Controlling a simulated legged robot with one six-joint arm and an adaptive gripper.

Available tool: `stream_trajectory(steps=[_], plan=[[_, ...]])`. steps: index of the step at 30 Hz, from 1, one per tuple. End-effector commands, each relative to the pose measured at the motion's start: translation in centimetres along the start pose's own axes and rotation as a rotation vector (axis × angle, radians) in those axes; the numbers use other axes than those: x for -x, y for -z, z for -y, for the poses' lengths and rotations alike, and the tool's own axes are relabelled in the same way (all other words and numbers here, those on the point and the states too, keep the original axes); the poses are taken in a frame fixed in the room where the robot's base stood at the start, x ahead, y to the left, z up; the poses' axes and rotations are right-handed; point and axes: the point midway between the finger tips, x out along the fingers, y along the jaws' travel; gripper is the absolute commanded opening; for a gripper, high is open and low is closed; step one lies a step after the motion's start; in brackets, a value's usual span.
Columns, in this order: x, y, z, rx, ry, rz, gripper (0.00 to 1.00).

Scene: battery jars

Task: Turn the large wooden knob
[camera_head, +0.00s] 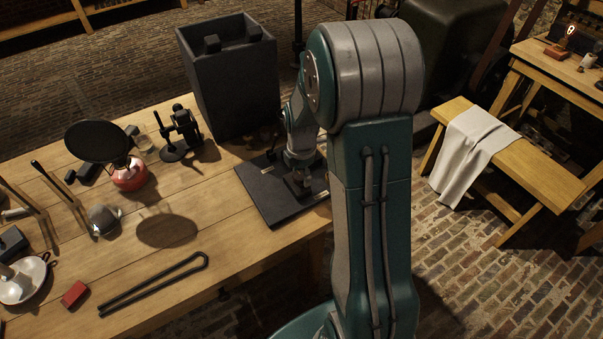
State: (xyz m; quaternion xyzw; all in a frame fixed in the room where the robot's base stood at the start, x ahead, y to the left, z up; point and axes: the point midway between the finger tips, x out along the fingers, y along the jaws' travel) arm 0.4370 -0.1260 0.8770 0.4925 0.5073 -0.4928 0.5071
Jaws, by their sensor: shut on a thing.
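My gripper (300,184) points down at the dark flat board (262,197) near the right end of the wooden table. It is shut on what appears to be the large wooden knob, low over the board's right part. The knob itself is mostly hidden by the gripper and my arm, so its shape and turn angle cannot be told. My green and grey arm covers the area right of the board.
A tall dark box (230,90) stands just behind the board. A black stand (181,133), a red burner (129,176) with a black disc, and long black tongs (150,286) lie to the left. A bench with a white cloth (470,150) stands right.

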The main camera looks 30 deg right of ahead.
Motion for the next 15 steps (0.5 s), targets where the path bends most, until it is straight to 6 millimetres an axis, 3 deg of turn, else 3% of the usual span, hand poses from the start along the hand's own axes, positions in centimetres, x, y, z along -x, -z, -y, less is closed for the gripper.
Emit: stream_trajectory(steps=[8, 15], plan=[[-0.02, 0.48, -0.08, -0.081, 0.0, -0.003, 0.13], [0.0, 0.52, -0.12, -0.261, -0.001, -0.003, 0.13]])
